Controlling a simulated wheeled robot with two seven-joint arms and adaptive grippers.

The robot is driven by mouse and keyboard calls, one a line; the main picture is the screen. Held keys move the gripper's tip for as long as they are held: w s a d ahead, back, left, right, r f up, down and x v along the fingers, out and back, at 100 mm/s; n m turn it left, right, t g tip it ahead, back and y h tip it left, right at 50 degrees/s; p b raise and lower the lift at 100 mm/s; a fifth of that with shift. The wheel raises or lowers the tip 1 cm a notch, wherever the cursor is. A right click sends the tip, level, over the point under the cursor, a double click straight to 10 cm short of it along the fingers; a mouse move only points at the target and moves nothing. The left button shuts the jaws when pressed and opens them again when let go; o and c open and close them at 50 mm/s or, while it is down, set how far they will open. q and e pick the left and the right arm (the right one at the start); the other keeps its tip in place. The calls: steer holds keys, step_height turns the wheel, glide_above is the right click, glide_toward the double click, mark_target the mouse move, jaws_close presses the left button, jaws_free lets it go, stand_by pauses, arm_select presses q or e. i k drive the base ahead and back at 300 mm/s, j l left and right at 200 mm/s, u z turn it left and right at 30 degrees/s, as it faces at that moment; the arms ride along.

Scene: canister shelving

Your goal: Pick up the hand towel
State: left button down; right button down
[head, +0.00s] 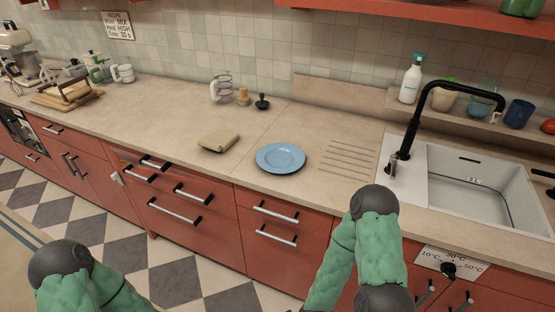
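The hand towel (218,139) is a folded beige cloth lying flat on the counter. It is left of a blue plate (281,157) and apart from it, near the counter's front edge. My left arm is at the bottom left of the head view, low in front of the cabinets and well away from the towel. My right arm is at the bottom centre right, in front of the counter. Neither gripper's fingers can be seen in this view. Nothing touches the towel.
The sink (480,185) with a black faucet (412,125) is at the right. A spray bottle (411,80) stands on the ledge behind. The counter around the towel is clear.

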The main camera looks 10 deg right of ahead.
mark_target(220, 140)
steer(key=i+u, duration=0.15)
steer(key=u, duration=0.25)
steer(key=i+l+u, duration=0.1)
steer(key=u, duration=0.3)
steer(key=i+l+u, duration=0.15)
steer(key=u, duration=0.25)
steer(key=i, duration=0.05)
